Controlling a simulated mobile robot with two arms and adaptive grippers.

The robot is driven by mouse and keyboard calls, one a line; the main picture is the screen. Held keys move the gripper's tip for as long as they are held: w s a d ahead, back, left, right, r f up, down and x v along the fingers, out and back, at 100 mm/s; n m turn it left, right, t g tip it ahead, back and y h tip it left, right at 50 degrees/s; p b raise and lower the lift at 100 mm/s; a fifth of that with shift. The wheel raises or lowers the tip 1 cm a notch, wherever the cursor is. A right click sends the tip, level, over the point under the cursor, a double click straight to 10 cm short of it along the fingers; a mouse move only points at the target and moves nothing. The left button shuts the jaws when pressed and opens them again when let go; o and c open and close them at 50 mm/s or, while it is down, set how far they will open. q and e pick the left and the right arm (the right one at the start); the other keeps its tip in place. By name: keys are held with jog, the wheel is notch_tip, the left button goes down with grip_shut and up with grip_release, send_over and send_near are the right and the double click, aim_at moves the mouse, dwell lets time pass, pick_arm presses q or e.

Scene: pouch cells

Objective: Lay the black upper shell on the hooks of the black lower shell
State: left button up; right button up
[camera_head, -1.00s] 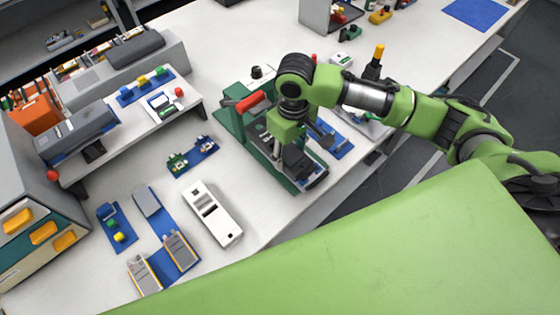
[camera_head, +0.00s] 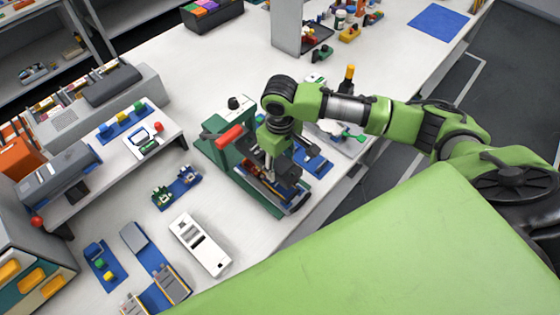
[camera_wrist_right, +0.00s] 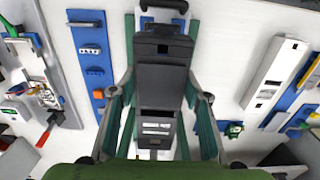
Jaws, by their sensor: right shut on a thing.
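My right gripper (camera_head: 274,160) points down over the green press stand in the head view. In the right wrist view its two fingers (camera_wrist_right: 159,97) close on either side of the black upper shell (camera_wrist_right: 164,78). The shell also shows under the gripper in the head view (camera_head: 289,168), tilted over the fixture. The black lower shell (camera_head: 294,207) appears to lie in the stand's base, with blue and orange parts showing beside the gripper. The gripper hides much of it, and I cannot tell whether the shells touch at the hooks. My left gripper is not in view.
The green stand (camera_head: 213,150) has a red lever (camera_head: 230,136) close to my right gripper. A white device (camera_head: 200,244) lies on the table to the left, near blue trays (camera_head: 177,190).

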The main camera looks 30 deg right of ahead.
jog(key=shift+s+f+b, duration=0.1)
jog(key=shift+f+b, duration=0.5)
jog(key=shift+f, duration=0.25)
jog(key=shift+f+b, duration=0.65)
jog(key=shift+f, duration=1.35)
jog(key=shift+r, duration=0.1)
jog(key=shift+p, duration=0.35)
jog(key=shift+p, duration=0.4)
jog(key=shift+p, duration=0.35)
jog(key=shift+p, duration=0.55)
